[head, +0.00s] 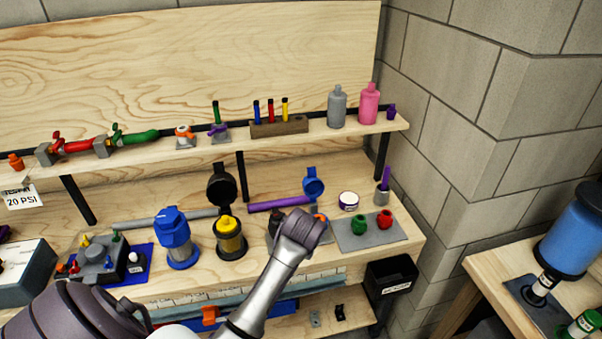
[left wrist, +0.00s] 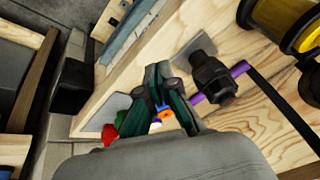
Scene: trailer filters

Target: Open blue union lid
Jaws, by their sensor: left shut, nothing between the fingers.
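In the head view, a blue round lid-like part (head: 313,183) stands raised at the right end of a purple pipe (head: 280,203), just behind my left arm's end. My left gripper's fingers are hidden there by the wrist. In the left wrist view the left gripper (left wrist: 160,68) is shut and empty, its dark teal fingers together over the bench. A small orange and blue part (left wrist: 163,113) shows through the gap between the fingers. A black fitting (left wrist: 212,78) with a purple pipe lies to the right of the fingers, apart from them. My right gripper is not in view.
A blue-capped canister (head: 175,237) and a yellow canister (head: 230,238) with a raised black lid (head: 221,185) stand to the left. A grey mat (head: 363,234) with red and green parts lies to the right. The shelf (head: 215,143) above holds bottles and valves.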

